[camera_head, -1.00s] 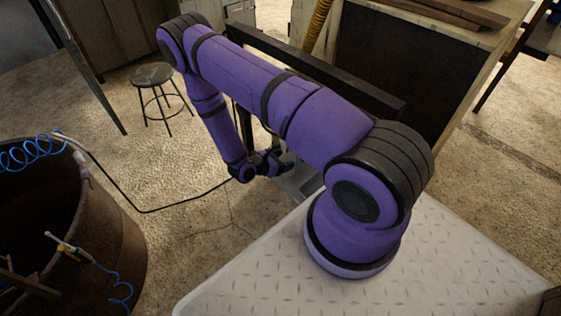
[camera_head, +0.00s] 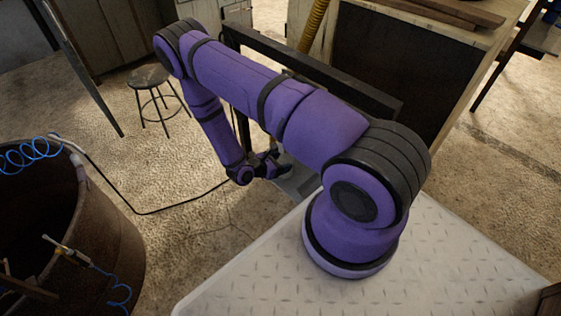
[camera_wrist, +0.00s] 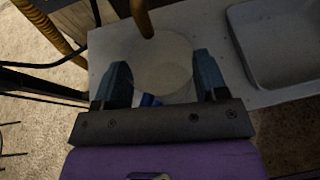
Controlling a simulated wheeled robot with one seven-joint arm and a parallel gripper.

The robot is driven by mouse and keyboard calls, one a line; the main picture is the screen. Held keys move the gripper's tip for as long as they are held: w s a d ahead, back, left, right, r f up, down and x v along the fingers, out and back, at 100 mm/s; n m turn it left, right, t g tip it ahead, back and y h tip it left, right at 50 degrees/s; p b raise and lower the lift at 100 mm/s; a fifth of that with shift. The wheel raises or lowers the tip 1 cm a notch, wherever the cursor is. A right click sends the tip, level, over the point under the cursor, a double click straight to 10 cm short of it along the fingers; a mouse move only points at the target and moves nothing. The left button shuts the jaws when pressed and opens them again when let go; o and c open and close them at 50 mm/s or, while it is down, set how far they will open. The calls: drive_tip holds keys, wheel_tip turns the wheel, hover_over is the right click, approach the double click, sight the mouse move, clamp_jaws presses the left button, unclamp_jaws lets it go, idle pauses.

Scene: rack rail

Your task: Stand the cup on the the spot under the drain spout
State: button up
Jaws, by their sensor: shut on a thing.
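In the wrist view, my gripper (camera_wrist: 161,76) has its two dark fingers on either side of a pale round cup (camera_wrist: 168,62) and is shut on it. The brown end of the drain spout (camera_wrist: 143,20) comes in from the top and overlaps the cup's far rim in the picture. I cannot tell the height between spout and cup. A pale grey surface (camera_wrist: 106,46) lies below. I cannot tell whether the cup touches it. In the head view, my gripper (camera_head: 272,163) is small and dark beside the grey surface (camera_head: 297,184); the cup cannot be made out there.
A shallow grey tray (camera_wrist: 282,42) is right of the cup in the wrist view. A yellow hose (camera_wrist: 50,27) and black cables run at left. In the head view, a stool (camera_head: 152,78), a rusty barrel (camera_head: 95,225) and a wooden cabinet (camera_head: 390,75) stand around.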

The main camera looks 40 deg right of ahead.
drive_tip(key=o, duration=1)
drive_tip(key=shift+f, duration=0.1)
drive_tip(key=v, duration=1)
drive_tip(key=shift+a+r, duration=0.25)
drive_tip(key=shift+a, duration=0.1)
